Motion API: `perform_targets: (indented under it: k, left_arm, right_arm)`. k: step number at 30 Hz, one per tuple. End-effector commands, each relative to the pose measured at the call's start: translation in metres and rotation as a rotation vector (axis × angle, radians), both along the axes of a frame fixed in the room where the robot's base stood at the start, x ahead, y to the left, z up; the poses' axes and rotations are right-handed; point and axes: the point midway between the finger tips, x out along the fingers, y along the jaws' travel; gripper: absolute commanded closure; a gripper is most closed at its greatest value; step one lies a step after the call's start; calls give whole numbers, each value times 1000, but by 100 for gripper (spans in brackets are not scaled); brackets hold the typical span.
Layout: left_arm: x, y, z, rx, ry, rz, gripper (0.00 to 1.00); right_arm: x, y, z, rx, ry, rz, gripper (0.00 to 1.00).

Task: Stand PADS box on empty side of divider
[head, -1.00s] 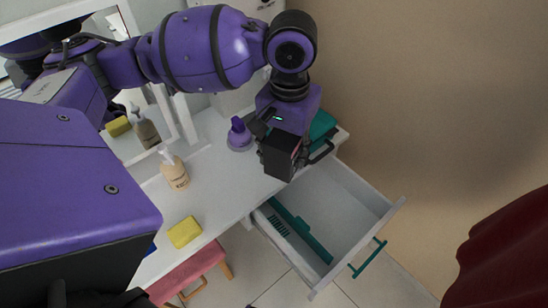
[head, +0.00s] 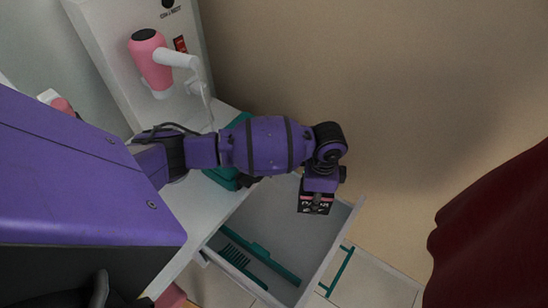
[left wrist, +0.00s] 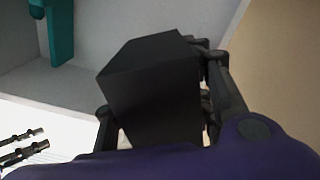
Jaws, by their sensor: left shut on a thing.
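The PADS box (head: 312,207) is black with pink and white marks on its top. My left gripper (head: 318,197) is shut on it and holds it over the wide bare side of the open drawer (head: 282,215). In the left wrist view the box (left wrist: 145,80) shows as a plain dark block, tilted in the picture, between the fingers. The teal divider (head: 276,264) runs along the drawer; part of teal also shows in the left wrist view (left wrist: 60,35). A teal comb (head: 240,264) lies on the divider's other, narrow side. How far the box's bottom is above the drawer floor is unclear.
The drawer's front has a teal handle (head: 340,270). A teal thing (head: 222,177) sits on the white tabletop beside the drawer, partly under my arm. A pink hair dryer (head: 150,62) hangs on the wall unit. A dark red cloth (head: 490,240) is at the right.

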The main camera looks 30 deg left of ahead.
Motion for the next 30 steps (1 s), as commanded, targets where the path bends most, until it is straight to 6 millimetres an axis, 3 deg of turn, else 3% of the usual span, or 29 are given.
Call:
perform_targets:
  k: [1,5,13,20,26,30]
  left_arm:
    - [-2,-1,-13,-2,4,-40,84]
    - [-1,0,-31,-2,-1,-109,84]
    - [-2,0,-80,-1,-1,-122,84]
    - [-1,0,-97,-1,-3,-122,84]
    - [-1,0,-125,-2,-1,-121,84]
    - [0,0,-127,-1,-5,-122,84]
  right_arm:
    - [-2,0,-3,1,3,-1,72]
    - [-2,0,-3,1,3,-1,72]
    - [-2,1,-9,-1,6,3,72]
    - [0,2,-12,0,7,6,72]
    - [-5,2,-18,-2,18,9,72]
    - [-5,2,-18,-2,19,10,72]
